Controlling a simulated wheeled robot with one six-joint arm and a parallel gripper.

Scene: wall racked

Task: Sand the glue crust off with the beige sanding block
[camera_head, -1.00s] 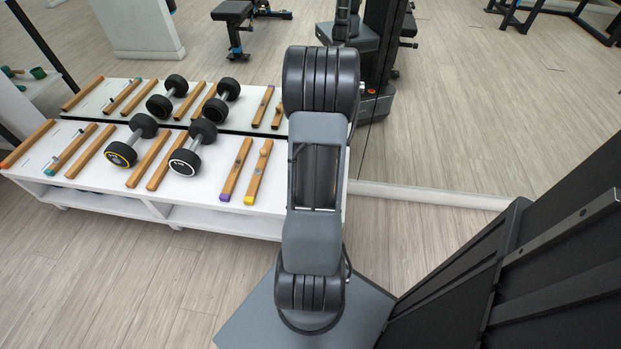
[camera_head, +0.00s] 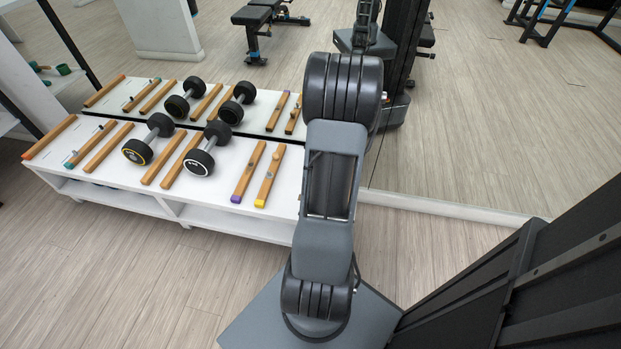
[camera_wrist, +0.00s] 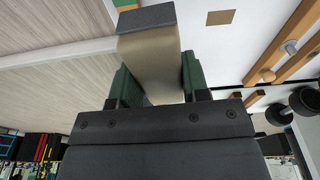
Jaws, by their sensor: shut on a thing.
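My gripper (camera_wrist: 154,80) has green fingers shut on the beige sanding block (camera_wrist: 150,58) in the wrist view. The block has a dark grey face (camera_wrist: 146,18) at its far end, pointing away from the gripper. A flat brown patch (camera_wrist: 221,17) lies on a white surface, to the right of the block and apart from it; I cannot tell for certain whether it is the glue crust. In the head view my arm hides the gripper and the block.
A low white bench (camera_head: 225,215) carries wooden bars with coloured ends and two dumbbells (camera_head: 201,152). A mirror behind repeats them. A dark rack (camera_head: 560,265) stands at the right. Bare floor (camera_head: 100,270) lies in front of the bench.

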